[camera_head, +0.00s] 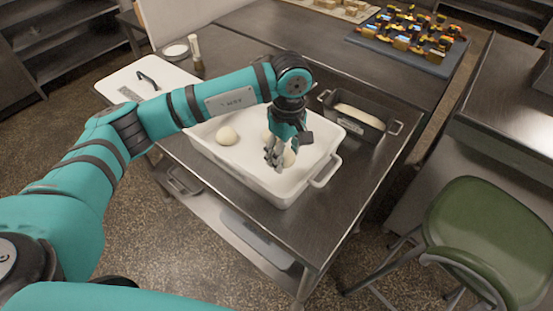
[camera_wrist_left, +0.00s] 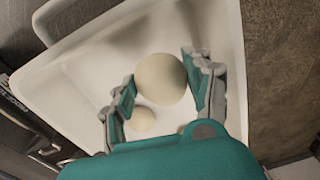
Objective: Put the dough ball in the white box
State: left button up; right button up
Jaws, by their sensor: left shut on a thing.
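The white box (camera_head: 237,179) is a wide open tub with handles, standing on the steel table. My left gripper (camera_head: 274,157) reaches down over its right part. In the left wrist view, my left gripper's fingers (camera_wrist_left: 162,84) are shut on a pale round dough ball (camera_wrist_left: 160,78). This ball also shows beside the fingers in the head view (camera_head: 290,158), partly hidden by them. A second dough ball (camera_wrist_left: 142,119) lies in the box beyond the held one. In the head view, a dough ball (camera_head: 227,136) rests in the box left of the gripper. My right gripper is out of view.
A dark loaf tin (camera_head: 361,116) stands behind the box. A white board (camera_head: 140,82) with a dark-handled tool lies at the table's left end. A green stool (camera_head: 490,235) stands at right.

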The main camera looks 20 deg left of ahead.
aim_at(283, 178)
pick_arm(q)
notch_tip(283, 178, down, 3)
jog(key=shift+a+f, duration=0.1)
notch_tip(283, 178, down, 3)
jog(key=shift+s+p, duration=0.1)
jog(key=shift+p, duration=0.6)
jog(key=shift+f, duration=0.3)
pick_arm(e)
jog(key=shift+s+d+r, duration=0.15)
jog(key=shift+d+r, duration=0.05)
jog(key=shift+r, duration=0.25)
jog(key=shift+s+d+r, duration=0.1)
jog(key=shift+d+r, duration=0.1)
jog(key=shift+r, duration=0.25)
pick_arm(q)
jog(key=shift+f, duration=0.1)
jog(key=shift+f+b, duration=0.15)
jog(key=shift+b, duration=0.15)
jog(key=o, duration=1.2)
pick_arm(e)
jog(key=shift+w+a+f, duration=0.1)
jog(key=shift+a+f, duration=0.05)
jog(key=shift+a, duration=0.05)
pick_arm(q)
jog(key=shift+r, duration=0.2)
